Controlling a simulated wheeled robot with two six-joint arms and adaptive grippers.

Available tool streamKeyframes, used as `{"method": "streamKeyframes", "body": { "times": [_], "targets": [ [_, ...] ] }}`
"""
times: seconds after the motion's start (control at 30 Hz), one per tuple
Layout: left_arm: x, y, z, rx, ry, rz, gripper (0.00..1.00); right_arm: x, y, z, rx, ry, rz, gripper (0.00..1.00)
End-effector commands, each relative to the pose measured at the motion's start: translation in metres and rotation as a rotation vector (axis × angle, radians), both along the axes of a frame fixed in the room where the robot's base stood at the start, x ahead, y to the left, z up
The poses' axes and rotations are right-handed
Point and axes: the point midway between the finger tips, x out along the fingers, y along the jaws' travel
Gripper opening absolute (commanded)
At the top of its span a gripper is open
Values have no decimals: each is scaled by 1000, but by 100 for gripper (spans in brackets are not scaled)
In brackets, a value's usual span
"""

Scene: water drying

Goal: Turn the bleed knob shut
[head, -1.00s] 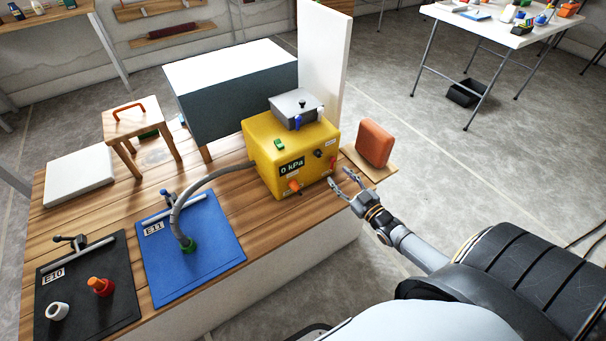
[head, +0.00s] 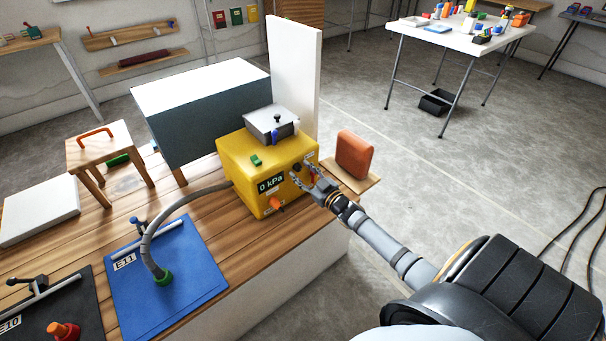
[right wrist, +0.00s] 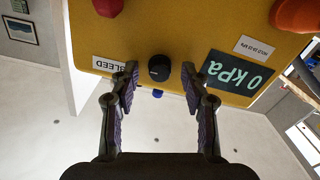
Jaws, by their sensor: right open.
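The yellow box (head: 240,158) stands on the wooden bench, its display reading 0 kPa. A small black knob (head: 297,167) sits on its front; in the right wrist view the knob (right wrist: 159,68) is next to a BLEED label (right wrist: 120,66). My right gripper (head: 314,180) is at the box front, open. In the right wrist view its fingertips (right wrist: 160,74) are on either side of the black knob, with gaps visible. Whether the knob is open or shut cannot be told. My left gripper is not in view.
An orange knob (head: 277,203) and a red knob (right wrist: 108,7) are on the same face. A grey hose (head: 165,218) runs from the box to the blue mat (head: 190,290). An orange-brown block (head: 354,154) stands right of the box. A tall white panel (head: 295,65) rises behind.

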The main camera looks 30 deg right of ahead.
Motion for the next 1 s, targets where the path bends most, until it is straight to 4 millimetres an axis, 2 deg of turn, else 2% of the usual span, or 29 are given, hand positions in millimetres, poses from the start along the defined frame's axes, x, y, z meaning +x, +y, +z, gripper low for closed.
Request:
{"method": "streamKeyframes", "body": {
  "times": [0.1, 0.4, 0.47, 0.83, 1.0],
  "targets": [
    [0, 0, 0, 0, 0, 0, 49, 0, 0, 0, 0, 0, 0, 46],
    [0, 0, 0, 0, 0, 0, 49, 0, 0, 0, 0, -1, 0, 6],
    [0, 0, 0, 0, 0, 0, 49, 0, 0, 0, 0, -1, 0, 0],
    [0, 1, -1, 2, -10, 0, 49, 0, 0, 1, -49, -6, 1, 0],
    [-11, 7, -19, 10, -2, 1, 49, 0, 0, 2, -149, -13, 0, 0]
  ]
}}
